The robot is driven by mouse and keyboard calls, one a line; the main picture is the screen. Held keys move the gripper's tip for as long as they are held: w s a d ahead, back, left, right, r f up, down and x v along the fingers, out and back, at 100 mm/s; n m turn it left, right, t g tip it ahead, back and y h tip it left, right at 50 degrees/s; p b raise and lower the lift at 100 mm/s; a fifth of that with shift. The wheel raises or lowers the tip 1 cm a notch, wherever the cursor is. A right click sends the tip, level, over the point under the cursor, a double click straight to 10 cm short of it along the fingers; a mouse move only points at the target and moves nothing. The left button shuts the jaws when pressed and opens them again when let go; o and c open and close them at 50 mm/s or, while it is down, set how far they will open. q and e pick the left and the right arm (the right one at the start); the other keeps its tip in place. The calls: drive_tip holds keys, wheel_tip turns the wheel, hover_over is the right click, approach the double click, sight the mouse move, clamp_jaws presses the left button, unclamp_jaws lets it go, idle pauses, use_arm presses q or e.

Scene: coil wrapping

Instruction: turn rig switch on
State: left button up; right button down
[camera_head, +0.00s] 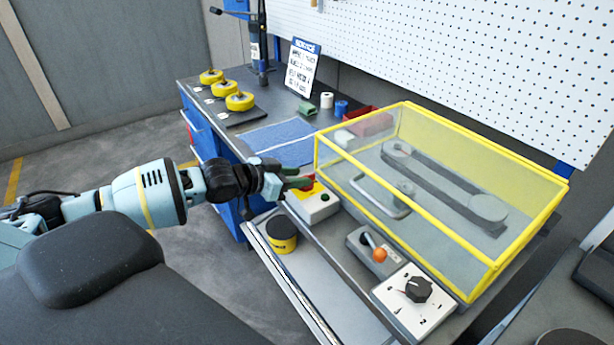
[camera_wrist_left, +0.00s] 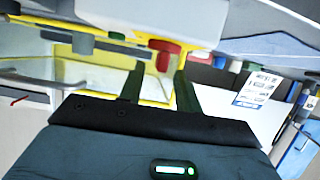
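A light box with a yellow plate, the button box (camera_head: 318,207), sits at the front left corner of the rig. A green button (camera_head: 325,197) shows on it; its red button is mostly hidden by my gripper in the head view. My left gripper (camera_head: 303,183) is over the back left part of this box. In the left wrist view the red button (camera_wrist_left: 165,47) lies just beyond and between the fingertips of my gripper (camera_wrist_left: 158,80), with the green button (camera_wrist_left: 117,36) to its left. The fingers stand apart with nothing held; contact with the box cannot be told. My right gripper is not in view.
A yellow-framed clear guard (camera_head: 455,220) covers the belt rig. In front are a grey box with an orange-knobbed lever (camera_head: 380,255) and a white dial box (camera_head: 418,290). A yellow and black tape roll (camera_head: 281,235) lies left. Several yellow rolls (camera_head: 240,101) sit behind.

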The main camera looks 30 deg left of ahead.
sight(305, 176)
use_arm(q)
drive_tip(key=shift+x, duration=1.7)
drive_tip(key=shift+r, duration=0.1)
drive_tip(key=shift+c, duration=0.2)
clamp_jaws()
